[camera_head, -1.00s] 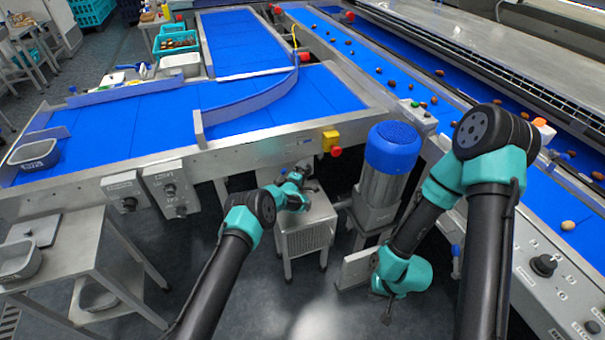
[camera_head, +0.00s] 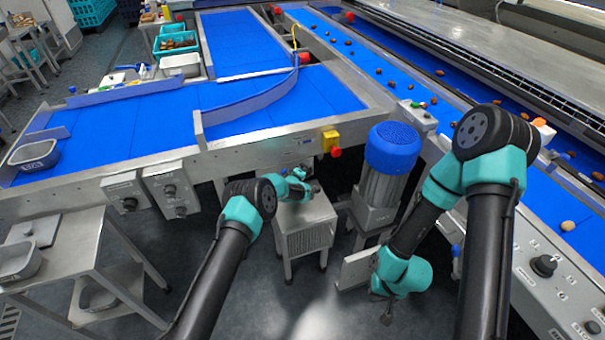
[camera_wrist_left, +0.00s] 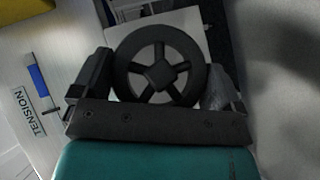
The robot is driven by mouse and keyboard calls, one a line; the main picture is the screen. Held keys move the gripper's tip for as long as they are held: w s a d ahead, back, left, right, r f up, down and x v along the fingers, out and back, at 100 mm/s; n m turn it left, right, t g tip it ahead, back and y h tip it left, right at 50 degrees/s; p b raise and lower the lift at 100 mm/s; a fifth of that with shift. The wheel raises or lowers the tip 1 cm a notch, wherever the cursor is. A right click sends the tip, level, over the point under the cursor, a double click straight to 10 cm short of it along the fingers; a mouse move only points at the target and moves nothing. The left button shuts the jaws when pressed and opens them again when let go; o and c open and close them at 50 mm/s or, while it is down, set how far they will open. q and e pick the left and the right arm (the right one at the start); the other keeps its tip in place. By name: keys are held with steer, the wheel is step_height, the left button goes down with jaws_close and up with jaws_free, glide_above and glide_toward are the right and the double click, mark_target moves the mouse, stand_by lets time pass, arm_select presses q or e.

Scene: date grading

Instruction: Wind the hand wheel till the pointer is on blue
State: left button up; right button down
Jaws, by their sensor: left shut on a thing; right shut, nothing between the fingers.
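The dark spoked hand wheel (camera_wrist_left: 160,36) faces the camera in the left wrist view. My left gripper (camera_wrist_left: 159,78) is shut on it, one finger on each side of the rim. In the head view my left gripper is by the frame edge above a small steel cabinet (camera_head: 304,241), too small to see well. My right gripper (camera_head: 386,312) is shut and empty, hanging low near the floor.
A blue-topped motor (camera_head: 391,148) stands between my arms. The steel frame of the blue conveyor (camera_head: 155,125) runs above the left gripper, with a red and yellow stop button (camera_head: 331,143). A side table (camera_head: 75,255) stands left. Floor at front centre is clear.

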arm_select(q)
steer(key=o, duration=0.6)
steer(key=shift+s, duration=0.1)
steer(key=v, duration=1.7)
steer(key=shift+s, duration=0.1)
